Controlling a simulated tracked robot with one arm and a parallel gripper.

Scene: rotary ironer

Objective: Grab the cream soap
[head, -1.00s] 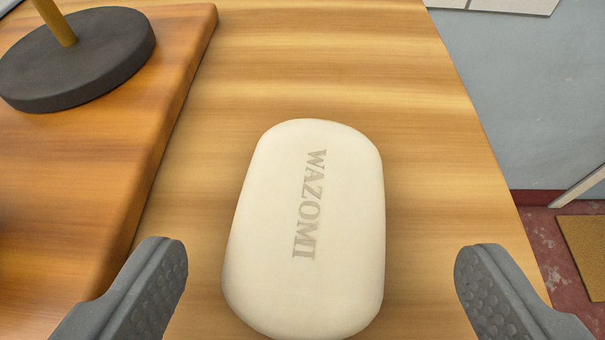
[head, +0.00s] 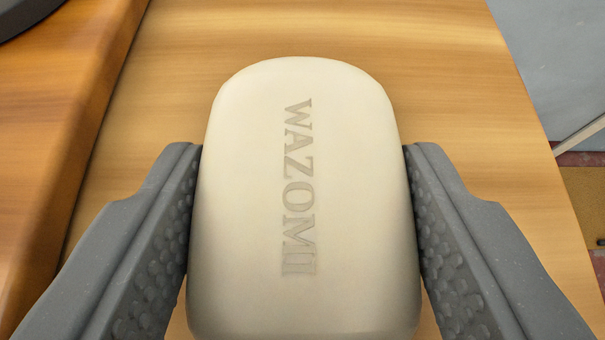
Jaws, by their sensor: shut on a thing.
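The cream soap (head: 350,190) is a rounded bar with WAZOMI stamped on its top, in the middle of the head view. My gripper (head: 303,150) is shut on it, with one grey textured finger against its left side and the other against its right side. The soap's near end shows between the fingers at the bottom of the picture. I cannot tell whether the soap still touches the wooden surface (head: 430,70) under it.
A thicker wooden board (head: 60,120) with a raised edge lies to the left. Part of a dark round base (head: 25,12) stands on it at the top left. The wooden surface ends on the right, with a grey wall and floor beyond.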

